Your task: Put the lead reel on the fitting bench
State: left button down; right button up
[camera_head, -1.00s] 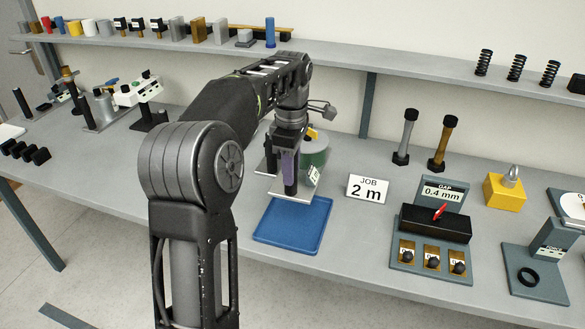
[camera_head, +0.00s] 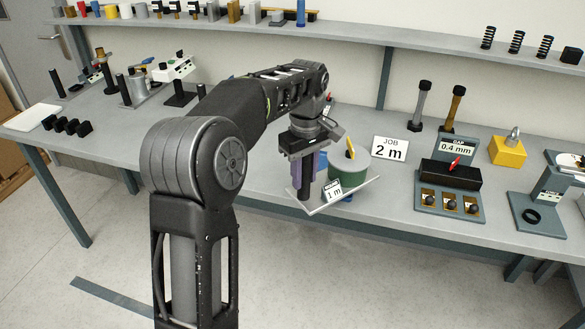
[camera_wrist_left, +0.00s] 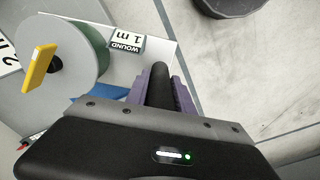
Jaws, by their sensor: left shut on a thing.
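The lead reel (camera_head: 348,172) is a drum with a pale top face, green side and yellow crank, on a light plate with a black post and a "WOUND 1 m" card. My left gripper (camera_head: 304,188) is shut on the black post and holds the reel tilted above the bench's front edge. In the left wrist view the reel (camera_wrist_left: 82,60) is at upper left and the purple fingers (camera_wrist_left: 163,92) close around the post. The grey bench (camera_head: 400,205) runs along the wall; I cannot tell whether it is the fitting bench. My right gripper is out of view.
A "JOB 2 m" card (camera_head: 390,148) stands right of the reel, then a "GAP 0.4 mm" fixture (camera_head: 452,175) and a yellow block (camera_head: 507,151). A wall shelf (camera_head: 350,38) runs above. Open floor (camera_head: 300,285) lies in front.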

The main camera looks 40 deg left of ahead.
aim_at(331, 196)
pick_arm(q)
jog(key=d+m, duration=0.2)
jog(key=d+f+m, duration=0.1)
jog(key=d+m, duration=0.2)
jog(key=d+f+m, duration=0.1)
jog(key=d+m, duration=0.1)
jog(key=shift+d+f, duration=0.2)
jog(key=shift+d, duration=0.1)
jog(key=d+f+m, duration=0.2)
jog(key=d+m, duration=0.5)
jog(key=d, duration=0.2)
jog(key=shift+s+d+f, duration=0.15)
jog(key=shift+s+d, duration=0.15)
jog(key=shift+s, duration=0.05)
